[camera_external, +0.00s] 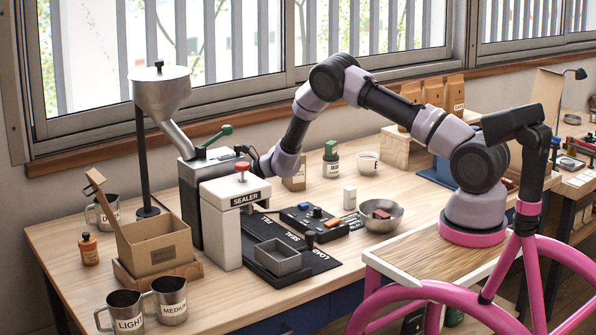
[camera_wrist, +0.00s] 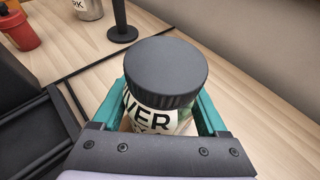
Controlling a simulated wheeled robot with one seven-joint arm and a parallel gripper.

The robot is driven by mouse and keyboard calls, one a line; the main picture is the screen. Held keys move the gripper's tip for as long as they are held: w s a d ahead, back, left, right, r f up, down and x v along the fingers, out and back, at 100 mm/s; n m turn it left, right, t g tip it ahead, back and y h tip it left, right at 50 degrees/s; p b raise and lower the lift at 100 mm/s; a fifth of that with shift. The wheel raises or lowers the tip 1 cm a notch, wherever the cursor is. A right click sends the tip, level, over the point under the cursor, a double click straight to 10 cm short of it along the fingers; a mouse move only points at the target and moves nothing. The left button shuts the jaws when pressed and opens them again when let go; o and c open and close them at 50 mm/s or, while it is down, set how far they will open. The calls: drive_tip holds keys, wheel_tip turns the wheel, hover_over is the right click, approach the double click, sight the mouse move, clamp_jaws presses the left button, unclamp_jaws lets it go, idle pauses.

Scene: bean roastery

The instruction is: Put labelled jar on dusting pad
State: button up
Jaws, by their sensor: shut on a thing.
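The labelled jar (camera_wrist: 160,85) has a wide black lid and a pale label ending in "VER". In the wrist view it sits upright between the teal fingers of my gripper (camera_wrist: 163,108), which is shut on it. In the external view my gripper reaches down behind the sealer (camera_external: 230,215), so the fingers and jar are hidden there. I cannot tell whether the jar touches the table. A flat blue mat (camera_external: 436,173) lies at the back right, partly behind my arm; I cannot tell for sure that it is the dusting pad.
The hopper stand (camera_external: 148,170), metal cup (camera_wrist: 88,8) and orange-red bottle (camera_wrist: 18,28) are near the jar. A cardboard box (camera_external: 157,243) stands in front. A green-lidded jar (camera_external: 331,160), white cup (camera_external: 368,162) and metal bowl (camera_external: 381,222) stand to the right.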

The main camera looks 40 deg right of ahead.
drive_tip(key=shift+f, duration=0.15)
drive_tip(key=o, duration=1.5)
